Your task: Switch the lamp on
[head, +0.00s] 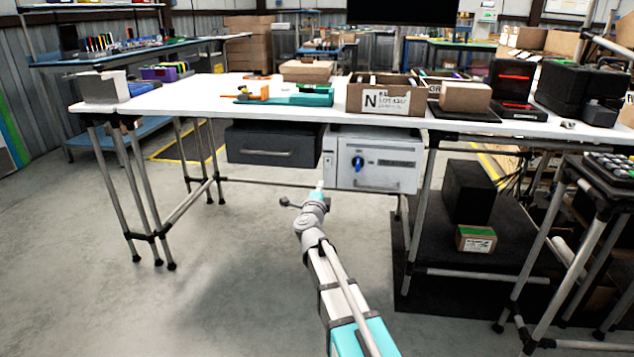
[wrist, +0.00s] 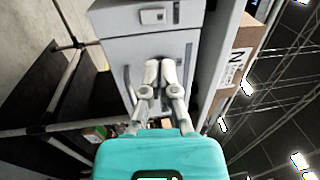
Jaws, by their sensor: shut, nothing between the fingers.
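A light grey box (head: 390,160) with a blue rotary knob (head: 358,163) on its front hangs under the white table. It also shows in the wrist view (wrist: 145,45), turned on its side. My gripper (head: 319,186) is in front of the box, below and left of the knob in the head view. In the wrist view my gripper (wrist: 160,72) has its pale fingertips close together and empty, pointing at the box front. The knob is not visible there, perhaps behind the fingers. Contact with the box cannot be told. I cannot make out a lamp.
A dark drawer (head: 273,143) hangs left of the box. The white table (head: 215,105) above carries a carton marked N (head: 385,97), a teal tool case (head: 310,97) and other boxes. Table legs stand at both sides. The floor in front is clear.

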